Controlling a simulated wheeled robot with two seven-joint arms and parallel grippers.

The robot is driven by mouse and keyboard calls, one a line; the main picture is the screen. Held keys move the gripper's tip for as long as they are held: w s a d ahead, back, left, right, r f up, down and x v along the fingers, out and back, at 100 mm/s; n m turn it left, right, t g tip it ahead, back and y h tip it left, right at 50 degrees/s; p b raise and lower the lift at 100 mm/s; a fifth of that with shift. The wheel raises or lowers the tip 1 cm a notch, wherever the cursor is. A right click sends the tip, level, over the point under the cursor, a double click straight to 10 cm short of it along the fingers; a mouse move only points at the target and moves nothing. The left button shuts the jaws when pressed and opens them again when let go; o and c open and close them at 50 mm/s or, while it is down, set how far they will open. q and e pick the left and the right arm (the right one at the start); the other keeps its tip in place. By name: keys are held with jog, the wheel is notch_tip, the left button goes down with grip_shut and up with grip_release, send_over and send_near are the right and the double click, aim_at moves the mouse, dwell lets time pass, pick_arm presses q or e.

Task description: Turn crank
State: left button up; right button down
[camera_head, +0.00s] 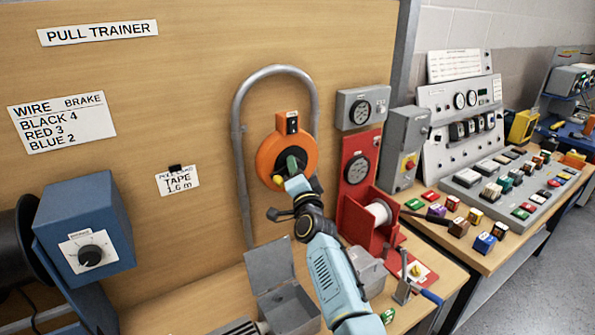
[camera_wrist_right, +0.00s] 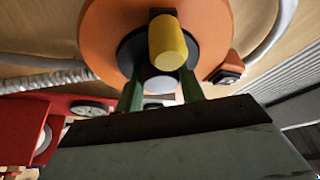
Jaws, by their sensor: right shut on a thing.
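An orange round reel (camera_head: 304,150) hangs on the wooden board inside a bent grey conduit; it also fills the top of the right wrist view (camera_wrist_right: 105,22). Its crank has a dark hub and a yellow knob (camera_wrist_right: 170,42), which shows small at the reel's lower left (camera_head: 278,180). My right gripper (camera_head: 292,164) is at the front of the reel. Its green fingers (camera_wrist_right: 160,92) are shut on the crank near the hub, around a pale round part. The exact contact is partly hidden. My left gripper is not in view.
A grey conduit (camera_head: 240,150) arches around the reel. A red spool stand (camera_head: 357,222) is close on the right, and an open grey box (camera_head: 270,265) stands below. A blue-handled lever (camera_head: 431,297) sits at the bench's front. A blue box with a dial (camera_head: 85,225) is at left.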

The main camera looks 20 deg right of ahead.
jog(key=c, duration=0.9)
grip_release()
jog(key=b+v, duration=0.1)
jog(key=v, duration=1.2)
jog(key=shift+s+a+f, duration=0.1)
jog(key=shift+s+f, duration=0.05)
jog(key=shift+s, duration=0.05)
